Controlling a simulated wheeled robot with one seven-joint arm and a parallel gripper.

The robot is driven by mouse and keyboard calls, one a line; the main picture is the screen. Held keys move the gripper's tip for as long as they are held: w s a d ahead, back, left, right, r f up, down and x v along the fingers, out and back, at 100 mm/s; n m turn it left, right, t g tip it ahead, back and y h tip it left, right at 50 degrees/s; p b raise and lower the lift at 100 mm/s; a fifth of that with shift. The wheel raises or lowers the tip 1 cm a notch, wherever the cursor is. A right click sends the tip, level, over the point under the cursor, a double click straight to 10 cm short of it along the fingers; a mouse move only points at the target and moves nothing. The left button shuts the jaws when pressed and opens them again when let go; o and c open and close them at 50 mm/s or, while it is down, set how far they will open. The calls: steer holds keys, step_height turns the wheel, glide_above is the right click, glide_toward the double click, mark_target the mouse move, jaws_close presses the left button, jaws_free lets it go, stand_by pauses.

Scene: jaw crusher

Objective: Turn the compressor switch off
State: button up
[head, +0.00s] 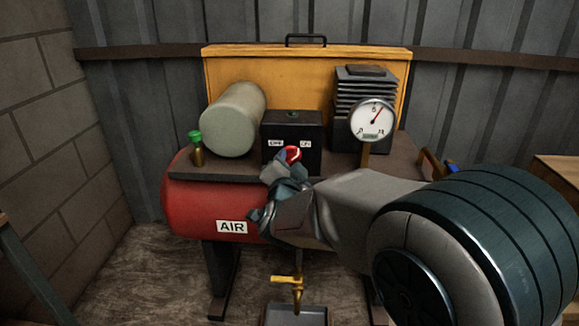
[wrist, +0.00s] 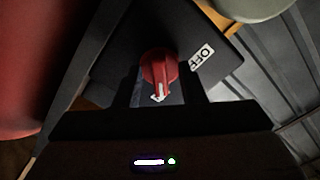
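The compressor switch is a red knob (wrist: 159,68) with a white pointer mark, on the front of a black box (head: 310,140). The box carries an OFF label (head: 276,143) on the left and an ON label (head: 306,144) on the right. In the head view the knob (head: 293,154) is partly covered by my gripper (head: 284,168). In the wrist view the pointer faces down, away from the OFF label (wrist: 202,57). My gripper's dark fingers stand apart, one on each side of the knob. I cannot tell whether they touch it.
A red tank (head: 190,206) marked AIR lies below the deck. A pale cylinder (head: 235,118), a green-topped valve (head: 196,143), a pressure gauge (head: 372,120) and a finned block (head: 362,85) stand around the box. A brass tap (head: 289,282) hangs below.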

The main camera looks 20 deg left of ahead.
jaws_close()
steer(key=shift+n+p, duration=0.3)
steer(key=shift+p, duration=0.05)
steer(key=n+p, duration=0.3)
steer(key=shift+w+r+n, duration=0.1)
steer(key=shift+n, duration=0.3)
steer(key=n+p, duration=0.3)
steer(key=n, duration=0.1)
steer(key=shift+d, duration=0.1)
steer(key=n+p, duration=0.3)
steer(key=n, duration=0.2)
steer(key=shift+n+p, duration=0.3)
steer(key=shift+n, duration=0.1)
steer(key=shift+d+n+p, duration=0.1)
steer(key=shift+n+p, duration=1)
steer(key=shift+n, duration=0.7)
